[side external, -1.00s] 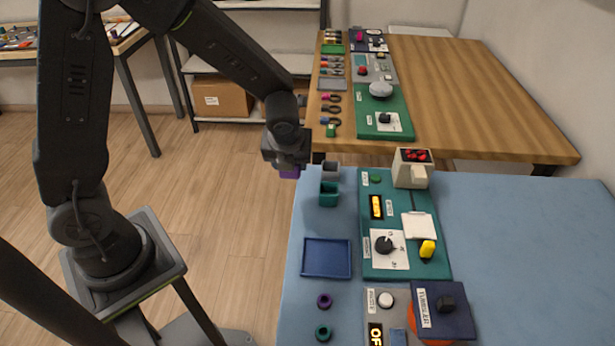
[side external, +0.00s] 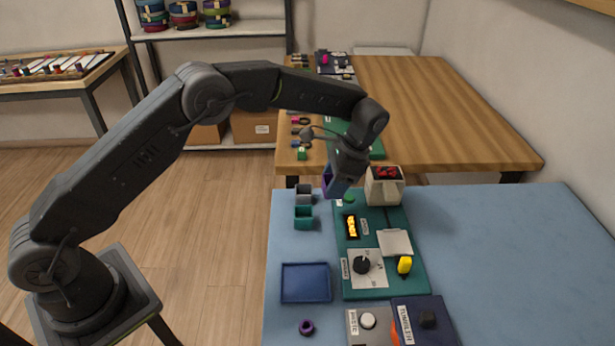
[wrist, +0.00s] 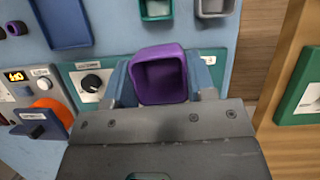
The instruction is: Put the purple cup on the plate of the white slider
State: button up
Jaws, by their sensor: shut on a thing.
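My gripper (side external: 341,182) is shut on the purple cup (side external: 327,177) and holds it near the far end of the teal panel (side external: 376,286), left of the cream box. In the wrist view the purple cup (wrist: 162,80) sits between the two fingers, its open mouth facing the camera. A white square plate (side external: 395,243) lies on the right side of the teal panel, beside a yellow knob (side external: 404,265). I take it for the slider's plate; no cup is on it. The gripper and cup are apart from it, farther back.
A cream box with red contents (side external: 384,188) stands right of my gripper. A grey cup (side external: 304,194) and a teal cup (side external: 304,217) stand left of the panel. A blue tray (side external: 306,298) lies nearer. The blue table's right side (side external: 500,260) is clear.

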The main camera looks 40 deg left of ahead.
jog(key=w+d+f+n+g+h, duration=0.1)
jog(key=w+d+n+h, duration=0.25)
jog(key=d+n, duration=0.55)
jog(key=n+t+h, duration=0.1)
jog(key=n+h, duration=0.2)
jog(key=n, duration=0.5)
send_over(396, 247)
jog(key=w+a, duration=0.1)
jog(key=shift+f, duration=2.85)
jog(key=shift+f, duration=0.3)
jog(key=o, duration=1)
jog(key=shift+r, duration=5.5)
